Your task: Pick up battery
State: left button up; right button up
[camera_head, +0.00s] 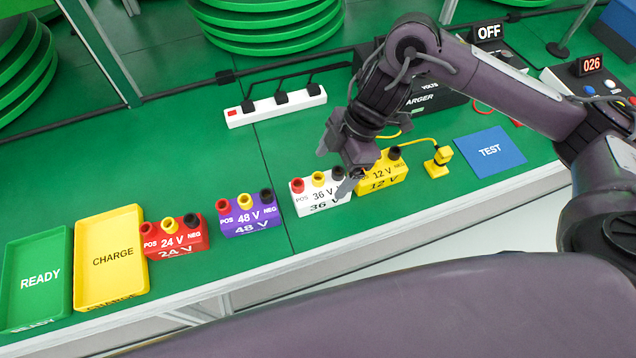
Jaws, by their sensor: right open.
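Four batteries stand in a row on the green bench: a red 24 V battery (174,238), a purple 48 V battery (249,216), a white 36 V battery (313,195) and a yellow 12 V battery (385,174). Each has coloured terminals on top. My right gripper (334,172) is open over the white 36 V battery, pointing down. One finger is near its right end and the other is behind it. I cannot tell whether it touches. The gripper partly covers the white battery and the left end of the yellow one. My left gripper is not in view.
A yellow CHARGE tray (112,286) and a green READY tray (14,310) lie at left. A power strip (275,106) and black charger (435,92) stand behind the batteries. A yellow plug (437,164) and blue TEST mat (489,152) lie at right.

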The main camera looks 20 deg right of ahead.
aim_at(324, 179)
jog(key=x, duration=0.6)
jog(key=shift+s+a+f, duration=0.2)
jog(key=shift+s+a, duration=0.05)
jog(key=shift+a, duration=0.15)
jog(key=c, duration=1.4)
jog(key=shift+c, duration=0.7)
jog(key=shift+w+r, duration=0.1)
jog(key=shift+r, duration=0.05)
